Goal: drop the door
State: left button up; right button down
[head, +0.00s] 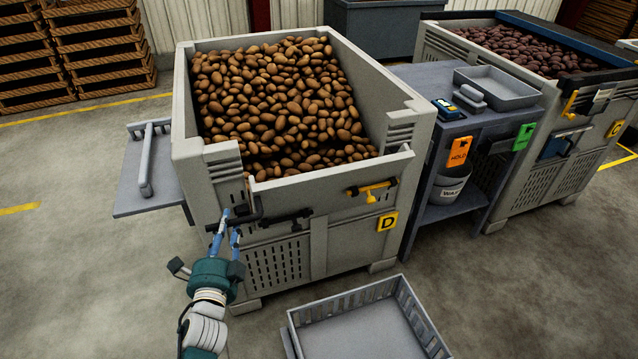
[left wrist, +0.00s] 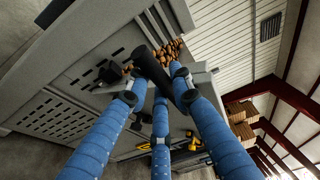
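The grey bin (head: 262,262) full of potatoes has a front door panel (head: 340,232) that stands upright. A dark handle bar (head: 243,216) sticks out at the door's left. A yellow-handled latch (head: 371,190) is at its right, above a yellow D plate (head: 388,221). My left gripper (head: 229,222) is at the handle bar. In the left wrist view its blue fingers (left wrist: 159,92) are around the dark bar (left wrist: 150,68). I cannot tell whether they grip it. The yellow latch also shows there (left wrist: 192,145). My right gripper is not in view.
A grey slatted crate (head: 365,325) sits on the floor before the bin. A side table (head: 460,120) with a tray stands right of it, then a second potato bin (head: 535,185). A grey shelf (head: 150,175) juts out left. Floor at left is clear.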

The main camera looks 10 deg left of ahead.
pick_arm(q)
jog(key=o, duration=0.8)
jog(key=shift+s+a+r, duration=0.1)
jog(key=shift+s+a, duration=0.2)
jog(key=shift+a, duration=0.2)
jog(key=shift+c, duration=0.2)
jog(key=shift+d, duration=0.1)
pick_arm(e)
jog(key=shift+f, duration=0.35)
pick_arm(q)
jog(key=shift+d, duration=0.1)
